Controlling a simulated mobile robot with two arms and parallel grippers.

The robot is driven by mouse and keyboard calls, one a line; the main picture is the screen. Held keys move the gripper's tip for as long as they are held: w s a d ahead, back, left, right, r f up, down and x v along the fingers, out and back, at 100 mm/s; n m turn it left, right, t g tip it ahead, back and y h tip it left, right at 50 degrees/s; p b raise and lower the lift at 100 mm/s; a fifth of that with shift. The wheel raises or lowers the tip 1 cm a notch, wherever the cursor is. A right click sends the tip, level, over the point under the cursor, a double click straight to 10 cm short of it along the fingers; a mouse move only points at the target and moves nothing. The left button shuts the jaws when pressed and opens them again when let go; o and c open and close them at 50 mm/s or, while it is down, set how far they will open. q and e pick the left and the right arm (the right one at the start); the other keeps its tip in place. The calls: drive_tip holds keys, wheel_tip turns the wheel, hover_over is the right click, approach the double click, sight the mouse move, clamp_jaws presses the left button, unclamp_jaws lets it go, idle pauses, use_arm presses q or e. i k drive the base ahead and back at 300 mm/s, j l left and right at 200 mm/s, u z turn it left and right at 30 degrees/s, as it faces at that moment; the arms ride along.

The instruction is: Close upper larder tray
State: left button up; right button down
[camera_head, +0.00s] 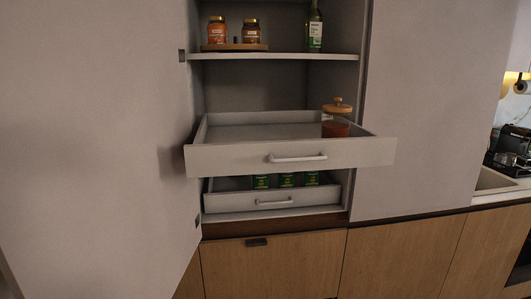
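The upper larder tray (229,159) is pulled out from the tall cupboard, with its front panel standing forward of the cupboard opening. A pale bar handle (298,158) is on its front. A jar with a wooden lid (336,121) stands in the tray at its right side. Below it, the lower tray (228,203) sits inside the cupboard, with its own handle (274,202) and several green boxes (287,180) in it. Neither of my grippers shows in the head view.
An open larder door (95,150) fills the left of the view, close to the tray's left end. A shelf (275,56) above holds two jars (217,31) and a bottle (314,30). Wooden cabinet fronts (275,270) run below. A counter with a coffee machine (510,145) is at far right.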

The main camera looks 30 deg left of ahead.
sight(240, 143)
drive_tip(key=i+j+u, duration=0.1)
drive_tip(key=u, duration=0.3)
drive_tip(key=i+u, duration=0.3)
drive_tip(key=u, duration=0.15)
